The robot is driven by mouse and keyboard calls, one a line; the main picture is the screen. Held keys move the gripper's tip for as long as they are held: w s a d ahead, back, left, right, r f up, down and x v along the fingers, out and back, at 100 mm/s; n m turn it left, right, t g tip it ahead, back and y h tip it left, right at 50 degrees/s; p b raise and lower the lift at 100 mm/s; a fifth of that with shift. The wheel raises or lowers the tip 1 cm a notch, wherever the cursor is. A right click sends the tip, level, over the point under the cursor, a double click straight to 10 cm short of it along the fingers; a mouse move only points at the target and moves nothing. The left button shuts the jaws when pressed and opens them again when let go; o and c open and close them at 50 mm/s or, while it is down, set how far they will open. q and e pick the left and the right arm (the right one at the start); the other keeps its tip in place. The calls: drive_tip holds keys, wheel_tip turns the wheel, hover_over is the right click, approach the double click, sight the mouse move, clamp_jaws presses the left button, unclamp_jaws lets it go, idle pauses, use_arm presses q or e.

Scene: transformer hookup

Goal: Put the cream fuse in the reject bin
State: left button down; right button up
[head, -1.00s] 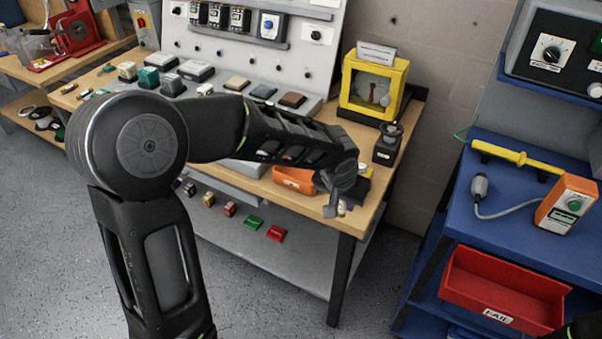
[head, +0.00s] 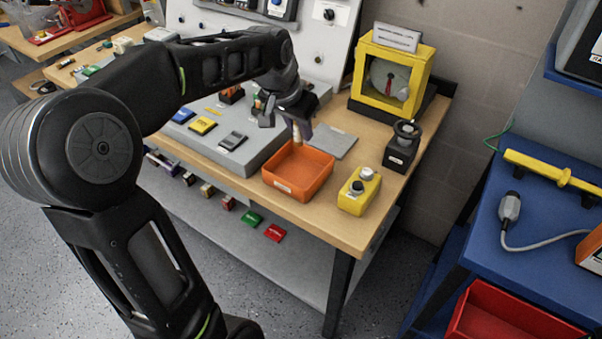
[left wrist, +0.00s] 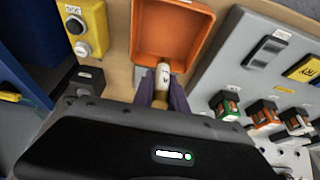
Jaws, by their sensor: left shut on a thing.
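My left gripper (head: 290,122) is shut on the cream fuse (head: 297,132), a small pale cylinder. The fuse also shows between the fingers in the left wrist view (left wrist: 162,77), with a dark mark on it. The gripper holds it at the back edge of the orange bin (head: 300,186), seemingly above it. The bin is open-topped and looks empty, with a small white label on its front that is too small to read. In the left wrist view the bin (left wrist: 160,45) lies just beyond the fuse's tip. My right gripper is not in view.
A yellow button box (head: 359,192) stands right of the bin. A grey raised panel (head: 238,143) lies to the left. A red bin (head: 505,315) is at lower right.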

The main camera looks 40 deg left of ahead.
sight(298, 144)
use_arm(q)
drive_tip(key=shift+f, duration=3.15)
drive_tip(key=shift+w+f, duration=0.1)
drive_tip(key=shift+f, duration=1.8)
drive_tip(key=shift+f+b, duration=0.25)
drive_tip(key=shift+b, duration=0.15)
drive_tip(key=c, duration=1.3)
unclamp_jaws()
drive_tip(key=shift+r, duration=0.1)
drive_tip(key=shift+r, duration=0.15)
